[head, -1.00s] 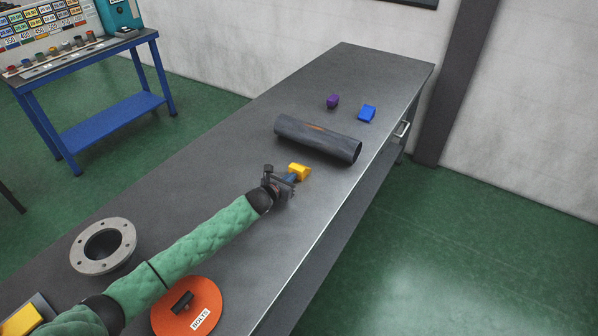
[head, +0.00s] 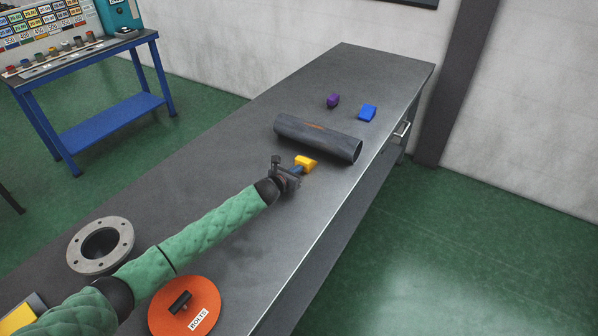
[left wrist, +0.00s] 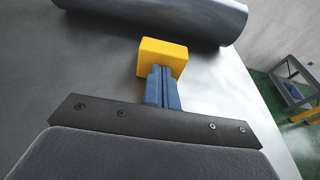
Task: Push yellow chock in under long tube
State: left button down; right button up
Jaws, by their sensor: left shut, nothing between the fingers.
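The long dark grey tube (head: 318,138) lies on the bench across its width; its underside edge also shows at the top of the left wrist view (left wrist: 170,18). The yellow chock (head: 306,162) sits on the bench on the near side of the tube. In the left wrist view the chock (left wrist: 162,57) is directly in front of my blue fingertips, and its far edge is close to the tube; I cannot tell whether they touch. My left gripper (head: 298,170) is shut and empty, its tips at the chock's near face. My right gripper is not in view.
A grey flange ring (head: 100,245) and an orange disc (head: 186,306) lie near my left arm. The bench's right edge is close to the tube's end.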

aim_at(301, 163)
pick_arm(q)
jog(key=shift+w+d+b, duration=0.6)
jog(key=shift+w+d, duration=0.25)
jog(key=shift+w, duration=0.3)
jog(key=shift+w+d+b, duration=0.55)
jog(key=shift+w+d, duration=0.25)
jog(key=shift+w, duration=0.3)
jog(key=shift+w+d, duration=0.1)
jog(key=shift+w, duration=0.1)
jog(key=shift+s+a+r+p, duration=0.25)
jog(key=shift+s+a+p, duration=0.1)
jog(key=shift+s+p, duration=0.15)
jog(key=shift+p+v, duration=0.6)
jog(key=shift+v, duration=0.3)
